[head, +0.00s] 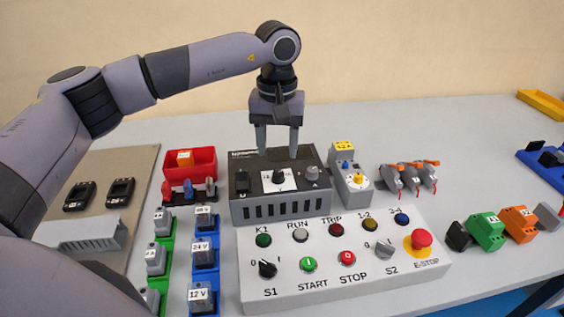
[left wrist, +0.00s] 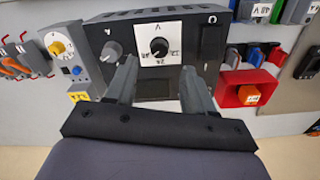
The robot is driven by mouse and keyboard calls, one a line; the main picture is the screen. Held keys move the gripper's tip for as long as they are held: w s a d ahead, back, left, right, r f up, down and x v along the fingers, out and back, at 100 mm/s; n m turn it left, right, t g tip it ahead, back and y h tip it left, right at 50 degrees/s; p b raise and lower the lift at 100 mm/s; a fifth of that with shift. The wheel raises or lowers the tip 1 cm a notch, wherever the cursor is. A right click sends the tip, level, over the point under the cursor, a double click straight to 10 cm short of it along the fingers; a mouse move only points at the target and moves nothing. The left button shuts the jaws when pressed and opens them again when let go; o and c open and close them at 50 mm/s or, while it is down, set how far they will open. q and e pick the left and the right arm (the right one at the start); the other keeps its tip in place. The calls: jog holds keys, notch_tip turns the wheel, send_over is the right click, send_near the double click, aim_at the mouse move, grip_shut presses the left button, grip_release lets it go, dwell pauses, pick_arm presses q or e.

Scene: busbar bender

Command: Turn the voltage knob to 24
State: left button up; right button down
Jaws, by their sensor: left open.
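The voltage knob (head: 279,177) is a small black knob on a white square plate, on the top of a dark power supply box (head: 240,208). In the left wrist view the knob (left wrist: 158,46) shows upside down with number marks around it; I cannot tell which mark its pointer is on. My left gripper (head: 278,152) points down above the plate, its fingers apart and empty. In the left wrist view its fingertips (left wrist: 158,68) are on either side of the plate, apart from the knob. My right gripper is in neither view.
A grey knob (head: 312,172) sits right of the voltage knob, and a black rocker switch (head: 242,181) left of it. A control panel (head: 340,283) with buttons lies in front. A red bin (head: 204,160) stands left, a small grey device with a yellow dial (head: 350,184) right.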

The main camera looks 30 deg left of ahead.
aim_at(278, 173)
pick_arm(q)
notch_tip(278, 173, down, 6)
jog(key=shift+s, duration=0.1)
grip_shut()
